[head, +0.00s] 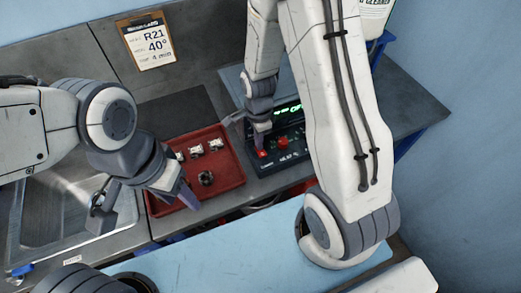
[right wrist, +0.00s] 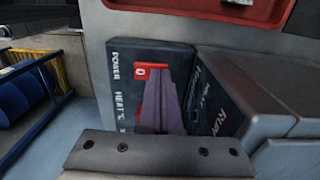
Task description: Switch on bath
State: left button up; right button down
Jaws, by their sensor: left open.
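The bath's dark control panel (head: 291,149) is on the bench in the middle of the head view, with a lit green display (head: 288,110) above. In the right wrist view the panel (right wrist: 122,110) carries the words POWER and HEAT °C. A red switch (right wrist: 140,72) marked 0 sits beside POWER. My right gripper (head: 261,141) is at the panel; in the right wrist view its purple fingers (right wrist: 158,78) are together, with nothing seen between them, right beside the switch. Contact cannot be told. My left gripper (head: 186,197) is open over the red tray.
The red tray (head: 230,177) holds several small white parts and a dark round piece (head: 206,178). A sink (head: 60,215) is at the left. A clipboard (head: 149,42) reading R21, 40° hangs on the back panel. A white container (head: 376,15) stands at the back right.

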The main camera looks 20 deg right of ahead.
jog(key=shift+r, duration=0.1)
notch_tip(320, 180, up, 7)
jog(key=p, duration=0.6)
dwell(0.6)
